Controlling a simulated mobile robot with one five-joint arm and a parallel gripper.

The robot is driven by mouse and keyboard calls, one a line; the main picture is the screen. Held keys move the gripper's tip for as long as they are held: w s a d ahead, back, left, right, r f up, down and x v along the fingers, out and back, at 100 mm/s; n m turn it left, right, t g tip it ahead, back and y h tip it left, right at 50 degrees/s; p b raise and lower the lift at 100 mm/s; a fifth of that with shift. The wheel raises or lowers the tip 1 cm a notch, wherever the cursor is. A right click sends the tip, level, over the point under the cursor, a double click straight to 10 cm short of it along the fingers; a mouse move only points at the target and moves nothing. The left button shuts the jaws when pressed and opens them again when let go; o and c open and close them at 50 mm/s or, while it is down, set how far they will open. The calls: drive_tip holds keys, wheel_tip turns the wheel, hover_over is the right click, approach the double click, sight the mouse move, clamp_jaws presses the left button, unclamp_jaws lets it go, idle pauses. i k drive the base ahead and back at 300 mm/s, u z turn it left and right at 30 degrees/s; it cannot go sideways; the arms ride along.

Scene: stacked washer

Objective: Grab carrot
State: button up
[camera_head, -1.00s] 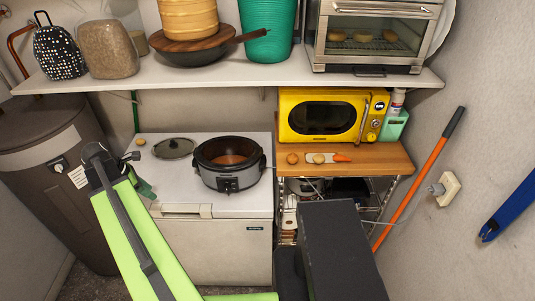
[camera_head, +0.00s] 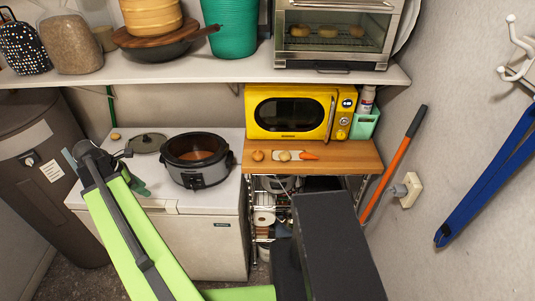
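A small orange carrot (camera_head: 308,156) lies on the wooden shelf top in front of the yellow microwave, at the right end of a short row of vegetables. Beside it on the left are a pale potato-like item (camera_head: 284,156) and a brown onion-like item (camera_head: 258,155). My gripper (camera_head: 104,166) is at the far end of my green arm on the left, over the left side of the white chest, well apart from the carrot. My arm's end mostly hides its fingers, so I cannot tell whether it is open or shut.
A black slow cooker (camera_head: 197,165) and a glass lid (camera_head: 147,143) sit on the white chest (camera_head: 203,245). The yellow microwave (camera_head: 292,113) stands behind the carrot. A white shelf (camera_head: 215,77) overhangs both. An orange-handled pole (camera_head: 394,163) leans at the right wall.

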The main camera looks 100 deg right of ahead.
sight(304, 155)
drive_tip(key=u, duration=0.1)
drive_tip(key=k, duration=0.5)
drive_tip(key=z, duration=1.8)
drive_tip(key=i, duration=0.55)
drive_tip(key=u, duration=0.2)
